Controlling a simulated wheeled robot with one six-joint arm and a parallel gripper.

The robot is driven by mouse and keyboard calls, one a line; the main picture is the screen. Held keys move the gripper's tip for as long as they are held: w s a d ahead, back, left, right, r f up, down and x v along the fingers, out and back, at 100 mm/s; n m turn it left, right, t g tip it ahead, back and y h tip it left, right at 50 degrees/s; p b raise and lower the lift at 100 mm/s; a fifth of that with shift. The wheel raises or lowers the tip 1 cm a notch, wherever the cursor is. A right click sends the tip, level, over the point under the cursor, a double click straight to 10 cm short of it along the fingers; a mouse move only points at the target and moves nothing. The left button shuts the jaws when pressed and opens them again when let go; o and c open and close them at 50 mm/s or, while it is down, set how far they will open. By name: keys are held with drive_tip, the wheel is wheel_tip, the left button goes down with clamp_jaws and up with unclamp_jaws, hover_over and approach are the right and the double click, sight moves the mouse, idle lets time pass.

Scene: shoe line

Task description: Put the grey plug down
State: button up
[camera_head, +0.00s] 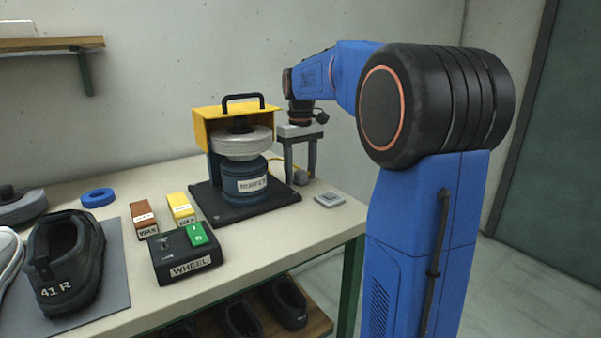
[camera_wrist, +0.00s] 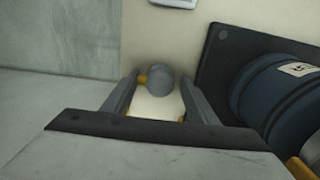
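My gripper (camera_head: 300,174) points down over this spot.
The polishing machine (camera_head: 246,187) on its dark base (camera_head: 217,212) stands close to the left of my gripper. A small grey square plate (camera_head: 329,199) lies near the bench's right end. A control box (camera_head: 185,258), wax blocks (camera_head: 181,207) and shoes (camera_head: 66,258) are further left.

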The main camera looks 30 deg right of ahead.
sight(301, 171)
wheel_tip(301, 171, up, 12)
drive_tip(key=shift+r, duration=0.15)
idle(0.5)
drive_tip(key=shift+s, duration=0.1)
idle(0.4)
